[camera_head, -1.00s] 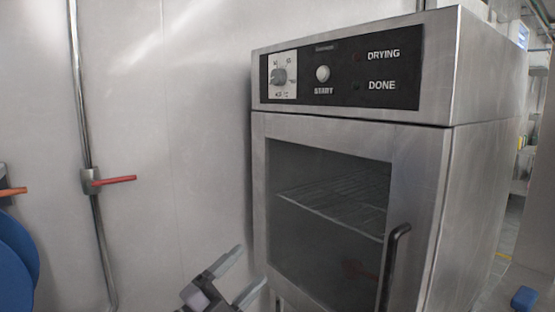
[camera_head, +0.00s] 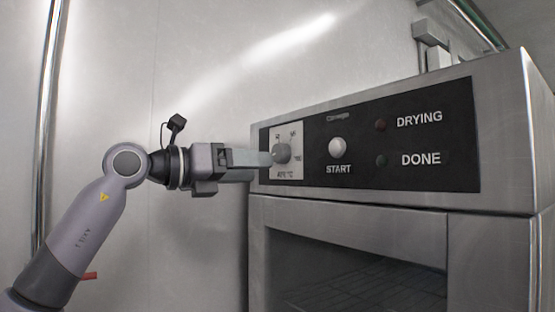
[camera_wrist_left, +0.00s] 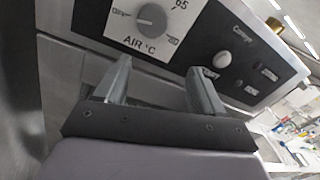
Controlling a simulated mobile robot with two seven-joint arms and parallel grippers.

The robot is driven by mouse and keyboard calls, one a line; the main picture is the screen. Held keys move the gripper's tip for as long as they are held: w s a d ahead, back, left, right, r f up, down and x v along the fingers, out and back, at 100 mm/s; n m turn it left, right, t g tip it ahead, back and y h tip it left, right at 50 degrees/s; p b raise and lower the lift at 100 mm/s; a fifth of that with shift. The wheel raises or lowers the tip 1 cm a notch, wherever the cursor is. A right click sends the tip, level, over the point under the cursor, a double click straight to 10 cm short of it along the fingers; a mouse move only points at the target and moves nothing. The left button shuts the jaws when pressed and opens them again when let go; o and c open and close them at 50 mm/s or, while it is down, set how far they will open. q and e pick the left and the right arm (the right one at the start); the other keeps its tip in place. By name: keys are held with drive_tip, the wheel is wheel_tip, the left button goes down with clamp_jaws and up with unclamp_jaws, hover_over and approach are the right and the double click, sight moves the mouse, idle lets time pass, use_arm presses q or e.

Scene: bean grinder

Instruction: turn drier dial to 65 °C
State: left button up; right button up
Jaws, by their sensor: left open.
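The drier (camera_head: 400,205) is a steel cabinet with a black control panel. Its dial (camera_head: 282,153) is a round grey knob on a white plate at the panel's left end. In the left wrist view the dial (camera_wrist_left: 152,18) shows beyond the fingertips, with the marks OFF, 65 and AIR °C around it. My left gripper (camera_head: 262,159) is open and empty, its fingers pointing at the dial from the left in the head view. In the left wrist view the fingers (camera_wrist_left: 162,75) are apart and the knob is not between them. My right gripper is not in view.
A white START button (camera_head: 337,147) sits right of the dial, with DRYING (camera_head: 380,125) and DONE (camera_head: 381,160) lamps further right. The drier door (camera_head: 350,255) is below the panel. A plain wall is behind, with a vertical pipe (camera_head: 48,130) at the left.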

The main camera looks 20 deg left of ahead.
sight(276, 153)
use_arm(q)
drive_tip(key=shift+t+y, duration=0.6)
drive_tip(key=shift+y, duration=0.2)
drive_tip(key=w+r, duration=0.1)
drive_tip(key=w+d+r+p, duration=0.1)
drive_tip(key=w, duration=0.1)
drive_tip(key=w+r+p, duration=0.1)
drive_tip(key=w, duration=0.1)
drive_tip(key=shift+d+r, duration=0.2)
drive_tip(key=shift+d, duration=0.05)
drive_tip(key=shift+w+d+f, duration=0.1)
drive_tip(key=shift+w+d, duration=0.25)
drive_tip(key=shift+w, duration=0.15)
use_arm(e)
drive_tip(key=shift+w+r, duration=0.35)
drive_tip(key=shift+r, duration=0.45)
use_arm(q)
drive_tip(key=c, duration=1.1)
drive_tip(key=shift+o, duration=0.2)
